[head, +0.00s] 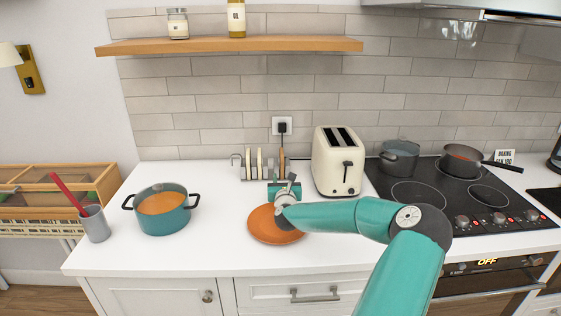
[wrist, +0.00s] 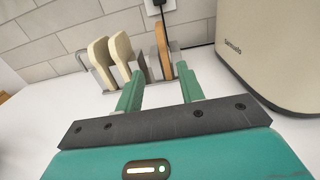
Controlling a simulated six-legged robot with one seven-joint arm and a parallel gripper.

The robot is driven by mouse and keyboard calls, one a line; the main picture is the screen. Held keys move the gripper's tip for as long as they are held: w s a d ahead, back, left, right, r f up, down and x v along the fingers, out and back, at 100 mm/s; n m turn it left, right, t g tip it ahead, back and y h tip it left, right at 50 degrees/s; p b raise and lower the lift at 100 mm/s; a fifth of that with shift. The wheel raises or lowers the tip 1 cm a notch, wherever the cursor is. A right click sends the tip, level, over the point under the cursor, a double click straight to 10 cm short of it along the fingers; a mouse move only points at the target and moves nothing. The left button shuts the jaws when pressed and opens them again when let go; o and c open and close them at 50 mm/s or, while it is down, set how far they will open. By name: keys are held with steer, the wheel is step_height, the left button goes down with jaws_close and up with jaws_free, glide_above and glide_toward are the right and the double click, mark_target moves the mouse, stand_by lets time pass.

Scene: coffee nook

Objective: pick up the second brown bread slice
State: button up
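One brown bread slice (head: 281,161) stands upright at the right end of a metal rack (head: 242,172) on the counter. In the wrist view the brown slice (wrist: 163,48) stands ahead of the fingertips, in line with the gap between them and nearer the right finger. My gripper (wrist: 160,70) is open and empty, in front of the rack; it also shows in the head view (head: 284,188). Two cream slices (wrist: 121,56) stand in the rack left of the brown one. The lower part of the brown slice is partly hidden in the head view.
A cream toaster (head: 338,162) stands close to the right of the rack. An orange plate (head: 272,226) lies in front, partly under my arm. A teal pot (head: 163,213) stands at left, a black stove (head: 450,195) at right. A black cord hangs behind the rack.

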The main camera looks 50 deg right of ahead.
mark_target(283, 165)
steer(key=shift+s+d+r, duration=0.15)
steer(key=shift+s+d, duration=0.05)
steer(key=shift+s, duration=0.05)
steer(key=x, duration=0.7)
steer(key=shift+f, duration=0.25)
steer(key=shift+r+x, duration=0.2)
steer(key=shift+x, duration=1.55)
steer(key=shift+r+x, duration=0.15)
steer(key=shift+x, duration=1.55)
jaws_close()
